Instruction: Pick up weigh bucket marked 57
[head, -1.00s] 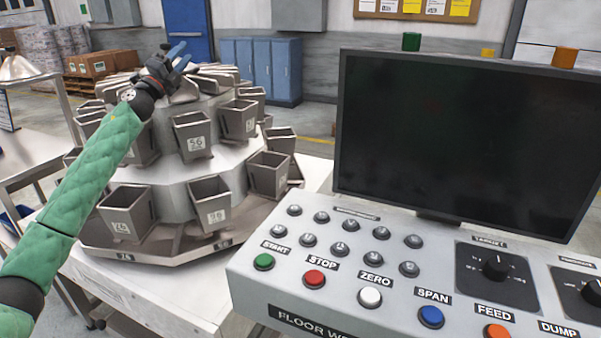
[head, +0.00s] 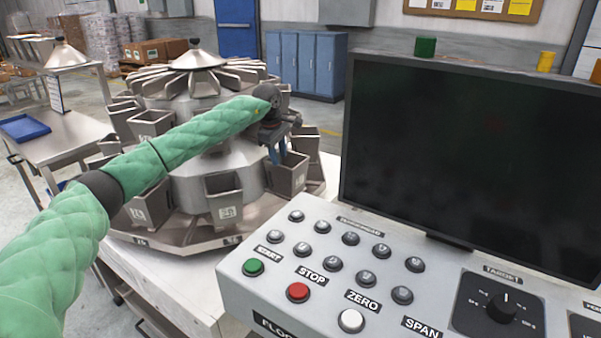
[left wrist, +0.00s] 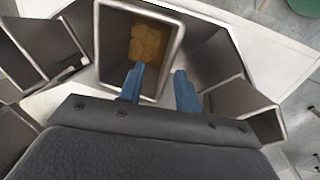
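My left gripper (head: 277,154) is open, with blue fingers pointing down over a grey metal weigh bucket (head: 291,177) on the right of the weigher's lower ring. In the left wrist view the same gripper (left wrist: 160,88) shows one finger over the opening of a bucket (left wrist: 101,45) that holds yellowish-brown product. The other finger is just outside its right wall. I cannot tell whether either finger touches it. No number can be read on this bucket, so I cannot tell which bucket is marked 57. My right gripper is not in view.
Other buckets ring the weigher, one with a small label (head: 224,197) to the left and one bucket (left wrist: 258,115) close on the right. The control console (head: 330,245) and dark monitor (head: 450,150) stand to the right. A metal table (head: 75,140) is at left.

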